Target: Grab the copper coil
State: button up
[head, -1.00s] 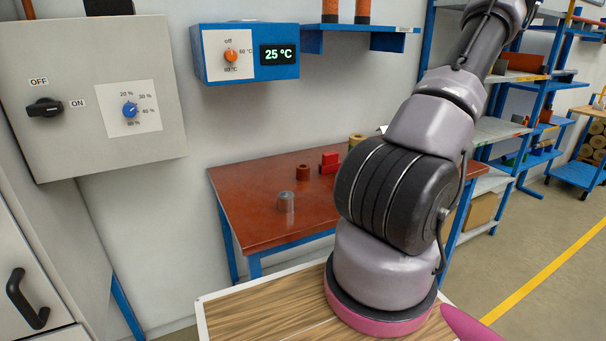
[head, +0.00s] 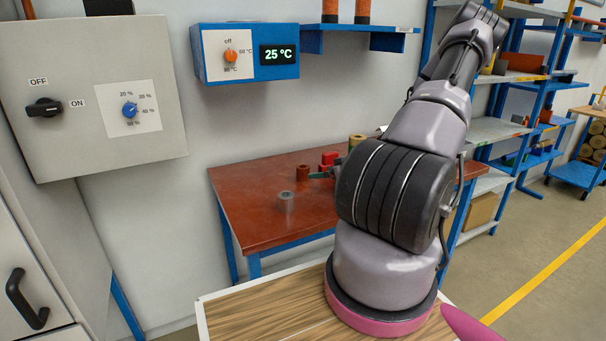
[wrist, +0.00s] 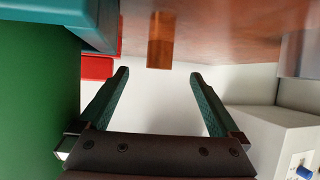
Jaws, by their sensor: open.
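A small copper-brown cylinder, which looks like the copper coil (head: 303,172), stands on the red-brown table (head: 250,222). In the wrist view the copper coil (wrist: 160,40) shows near the top middle, beyond the fingertips and roughly in line with the gap between them. My gripper (wrist: 160,75) is open with nothing between its two dark green fingers. In the head view a dark finger of my gripper (head: 320,175) shows just right of the coil; the rest is hidden behind my arm. I cannot tell the exact distance between the fingertips and the coil.
A grey metal cylinder (head: 286,201) stands in front of the coil. A red block (head: 329,158) and a tan roll (head: 356,141) stand behind and right. In the wrist view a red part (wrist: 97,67) and a teal part (wrist: 75,22) lie close left. The table's left part is clear.

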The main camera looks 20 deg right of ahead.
aim_at(304, 167)
jog(key=w, duration=0.3)
jog(key=w+a, duration=0.1)
jog(key=w, duration=0.1)
jog(key=shift+w+a, duration=0.2)
jog(key=shift+w, duration=0.2)
jog(key=x, duration=0.5)
grip_shut()
